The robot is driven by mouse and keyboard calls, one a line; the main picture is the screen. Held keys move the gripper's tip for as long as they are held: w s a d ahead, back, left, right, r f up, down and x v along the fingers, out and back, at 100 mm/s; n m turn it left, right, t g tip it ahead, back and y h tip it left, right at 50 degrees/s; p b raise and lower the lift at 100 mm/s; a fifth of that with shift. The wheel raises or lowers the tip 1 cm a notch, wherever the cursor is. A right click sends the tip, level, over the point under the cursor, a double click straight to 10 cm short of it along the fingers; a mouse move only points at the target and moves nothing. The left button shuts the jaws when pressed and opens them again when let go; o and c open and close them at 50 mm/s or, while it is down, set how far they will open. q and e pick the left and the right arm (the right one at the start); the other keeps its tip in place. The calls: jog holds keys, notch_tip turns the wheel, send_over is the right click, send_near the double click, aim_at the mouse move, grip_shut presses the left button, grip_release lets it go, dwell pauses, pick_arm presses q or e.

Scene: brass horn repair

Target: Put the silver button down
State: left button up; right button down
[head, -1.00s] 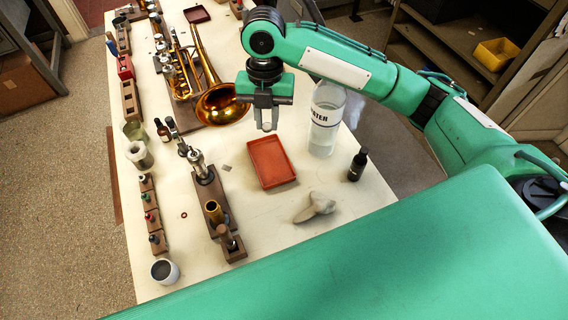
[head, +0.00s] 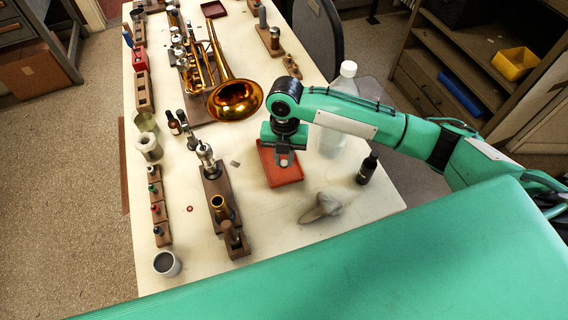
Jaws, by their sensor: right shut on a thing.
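My right gripper (head: 284,160) points down over the near half of the red tray (head: 284,179). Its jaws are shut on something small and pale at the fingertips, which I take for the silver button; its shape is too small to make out. The gripper hides the far part of the tray. I cannot tell whether the held thing touches the tray floor. The visible near part of the tray looks empty. My left gripper is not in view.
A clear bottle (head: 333,140) stands right of the tray, partly behind my arm. A brass horn (head: 235,99) is beyond, and wooden blocks with tools (head: 217,185) stand left.

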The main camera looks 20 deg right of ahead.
aim_at(284, 160)
notch_tip(284, 160, down, 4)
jog(key=shift+r, duration=0.25)
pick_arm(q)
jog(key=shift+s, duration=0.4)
pick_arm(e)
jog(key=shift+f, duration=0.35)
jog(key=shift+f, duration=0.1)
jog(key=c, duration=1.3)
grip_release()
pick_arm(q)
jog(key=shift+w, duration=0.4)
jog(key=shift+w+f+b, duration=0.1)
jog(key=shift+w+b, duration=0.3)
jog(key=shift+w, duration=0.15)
pick_arm(e)
jog(key=r, duration=0.4)
jog(key=w+r, duration=0.1)
jog(key=r, duration=0.7)
jog(key=shift+w+d+r, duration=0.1)
jog(key=shift+w+d, duration=0.2)
jog(key=shift+d, duration=0.05)
